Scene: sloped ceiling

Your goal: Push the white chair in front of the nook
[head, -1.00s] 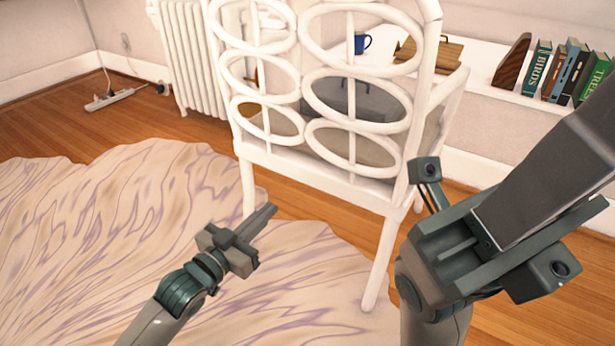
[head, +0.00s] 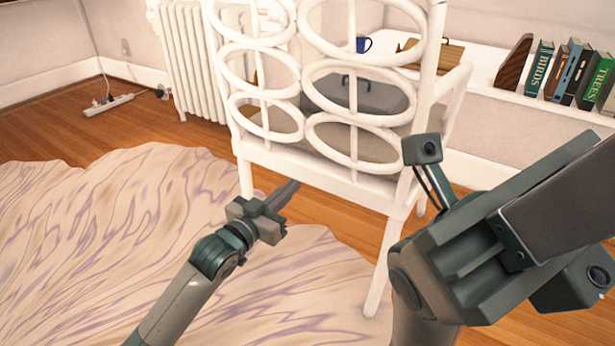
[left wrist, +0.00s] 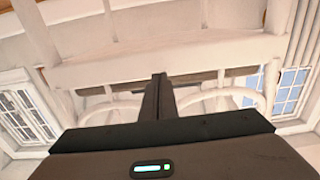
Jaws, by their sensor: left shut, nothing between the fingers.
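The white chair (head: 330,180) stands in the middle of the head view, its back of oval rings facing me. Its nearest leg stands at the rug's edge. My left gripper (head: 288,191) is shut and empty, low behind the chair and pointing toward it below the seat level; I cannot tell if it touches. In the left wrist view its shut fingers (left wrist: 160,95) point at the white chair frame (left wrist: 150,66). My right gripper (head: 480,245) is large at the right, beside the chair back; its fingertips cannot be made out. A white ledge (head: 488,75) lies beyond the chair.
Several books (head: 570,72), a blue mug (head: 363,44) and a wooden object (head: 437,55) are on the ledge. A power strip (head: 108,105) lies on the floor. A pale rug (head: 110,240) covers the left floor.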

